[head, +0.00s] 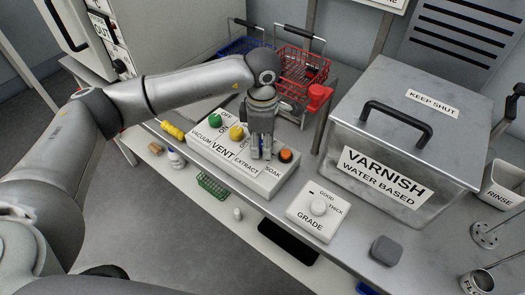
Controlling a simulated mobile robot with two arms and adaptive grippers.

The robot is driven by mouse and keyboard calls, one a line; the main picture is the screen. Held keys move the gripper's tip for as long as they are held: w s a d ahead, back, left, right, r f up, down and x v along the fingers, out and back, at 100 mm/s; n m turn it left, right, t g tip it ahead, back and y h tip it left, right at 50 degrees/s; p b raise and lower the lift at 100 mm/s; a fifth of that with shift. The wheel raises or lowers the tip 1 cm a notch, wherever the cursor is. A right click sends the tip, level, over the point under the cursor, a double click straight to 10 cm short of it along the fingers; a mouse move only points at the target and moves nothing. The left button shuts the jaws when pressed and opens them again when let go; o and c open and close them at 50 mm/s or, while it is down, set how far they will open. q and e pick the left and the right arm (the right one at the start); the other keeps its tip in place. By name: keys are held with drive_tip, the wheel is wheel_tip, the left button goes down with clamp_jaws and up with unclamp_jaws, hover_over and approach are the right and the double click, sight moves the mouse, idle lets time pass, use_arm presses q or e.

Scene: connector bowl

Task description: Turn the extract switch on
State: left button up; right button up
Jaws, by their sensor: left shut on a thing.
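The white switch panel (210,148) lies on the bench at centre, with labels VACUUM, VENT, EXTRACT and SOAK. A green knob (215,120), a yellow knob (236,132) and an orange button (286,155) show on it. My left gripper (261,153) points down over the panel between the yellow knob and the orange button, above the EXTRACT label. It is shut on the extract switch, which its fingers hide. I cannot tell the switch's position. My right gripper is not in view.
A grey box marked VARNISH (360,190) stands to the right. A red basket (298,62) and a yellow-handled tool (172,130) are close to the panel.

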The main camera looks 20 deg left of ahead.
use_arm(q)
drive_tip(key=m+b, duration=0.3)
drive_tip(key=shift+m, duration=0.3)
drive_tip(key=shift+r, duration=0.1)
idle(0.4)
drive_tip(key=o, duration=1)
wheel_tip(320, 180, up, 12)
